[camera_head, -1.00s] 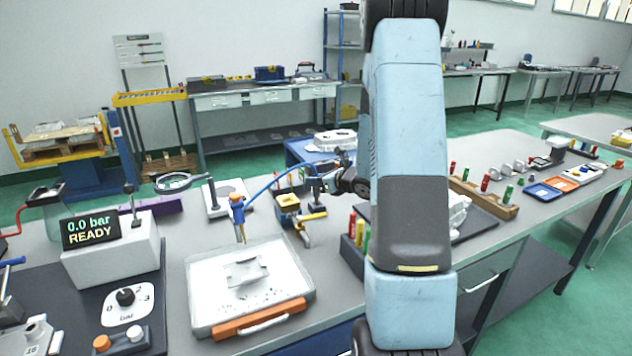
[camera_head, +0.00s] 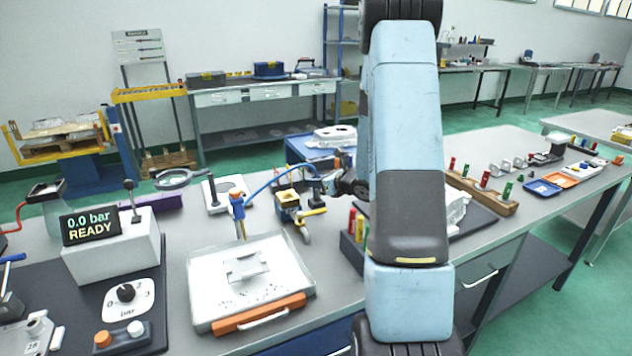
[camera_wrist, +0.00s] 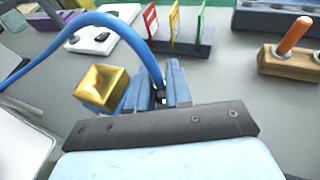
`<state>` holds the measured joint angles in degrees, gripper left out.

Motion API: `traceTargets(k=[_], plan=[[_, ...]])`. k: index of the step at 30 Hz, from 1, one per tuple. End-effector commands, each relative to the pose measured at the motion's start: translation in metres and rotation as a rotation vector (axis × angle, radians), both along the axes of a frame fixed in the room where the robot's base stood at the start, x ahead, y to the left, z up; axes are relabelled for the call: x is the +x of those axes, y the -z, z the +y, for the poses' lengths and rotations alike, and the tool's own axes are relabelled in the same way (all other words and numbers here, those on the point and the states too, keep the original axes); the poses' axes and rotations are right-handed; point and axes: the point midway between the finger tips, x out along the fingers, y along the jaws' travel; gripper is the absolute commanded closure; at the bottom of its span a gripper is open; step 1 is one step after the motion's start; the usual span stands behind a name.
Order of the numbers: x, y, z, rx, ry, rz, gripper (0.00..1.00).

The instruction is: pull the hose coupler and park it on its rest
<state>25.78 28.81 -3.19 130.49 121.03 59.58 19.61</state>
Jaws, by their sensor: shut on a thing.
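My gripper (camera_head: 328,184) is above the middle of the bench, partly hidden behind my arm in the head view. In the wrist view its two blue fingers (camera_wrist: 168,88) are closed around the end of the blue hose (camera_wrist: 100,17). The coupler itself is mostly hidden between the fingers. A brass-coloured cube (camera_wrist: 102,86) shows just left of the fingers in the wrist view. I cannot tell which part is the coupler's rest.
A grey box reading "0.0 bar READY" (camera_head: 120,255) stands at left. Red, yellow and green tags (camera_wrist: 175,25) stand beyond the fingers. A wooden block (camera_wrist: 283,64) with an orange handle is at right.

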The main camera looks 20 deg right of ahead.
Motion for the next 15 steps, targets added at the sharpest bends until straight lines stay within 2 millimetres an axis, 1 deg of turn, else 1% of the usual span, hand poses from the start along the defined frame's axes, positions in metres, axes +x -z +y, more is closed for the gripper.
traceTargets(k=[15], plan=[[0.0000, 0.0105, 0.0000, 0.001, 0.000, 0.000, 1.00]])
